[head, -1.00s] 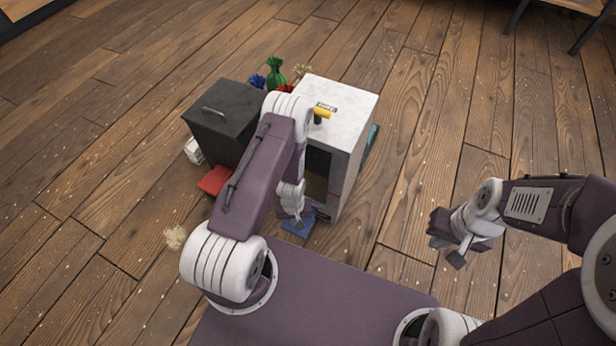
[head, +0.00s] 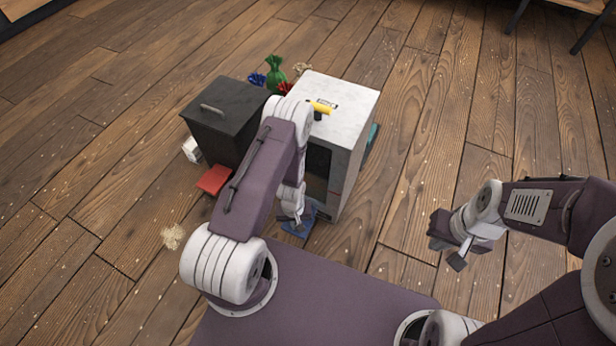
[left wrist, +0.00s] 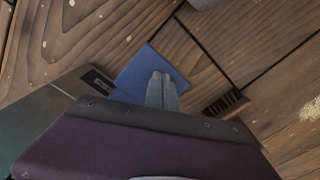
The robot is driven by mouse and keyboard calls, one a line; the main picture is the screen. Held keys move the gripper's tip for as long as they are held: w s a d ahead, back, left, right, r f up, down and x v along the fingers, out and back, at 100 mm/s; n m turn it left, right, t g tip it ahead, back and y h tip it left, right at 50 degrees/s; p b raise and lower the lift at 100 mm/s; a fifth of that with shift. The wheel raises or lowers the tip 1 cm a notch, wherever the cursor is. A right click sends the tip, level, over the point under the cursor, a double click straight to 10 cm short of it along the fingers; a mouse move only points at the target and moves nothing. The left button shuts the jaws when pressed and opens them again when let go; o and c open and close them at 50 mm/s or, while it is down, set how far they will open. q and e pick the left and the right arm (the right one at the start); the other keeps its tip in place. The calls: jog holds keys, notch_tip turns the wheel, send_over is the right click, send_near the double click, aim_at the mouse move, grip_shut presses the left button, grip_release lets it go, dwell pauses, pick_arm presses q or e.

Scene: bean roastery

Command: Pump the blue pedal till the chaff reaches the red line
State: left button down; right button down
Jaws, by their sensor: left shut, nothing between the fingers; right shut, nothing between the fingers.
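The blue pedal (head: 312,217) sits at floor level at the near foot of a white-topped cabinet (head: 346,97). It also shows in the left wrist view (left wrist: 138,72). My left gripper (head: 297,224) is shut and empty, with its fingertips over the pedal; in the left wrist view the closed fingers (left wrist: 162,88) overlap the pedal's right part. I cannot tell whether they touch it. My right gripper (head: 452,256) is shut and empty, well to the right.
A dark bin (head: 225,115) with a handle stands left of the cabinet, with a red pedal (head: 213,180) before it. A yellow handle (head: 320,107) is on the cabinet top. Green (head: 276,72) and blue (head: 257,80) bags stand behind. Floor to the right is clear.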

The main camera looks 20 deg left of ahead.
pick_arm(q)
jog(key=shift+f, duration=0.25)
jog(key=shift+f+b, duration=0.65)
jog(key=shift+f, duration=0.25)
jog(key=shift+s+r, duration=0.1)
notch_tip(320, 180, up, 9)
jog(key=p, duration=0.8)
jog(key=shift+p, duration=0.35)
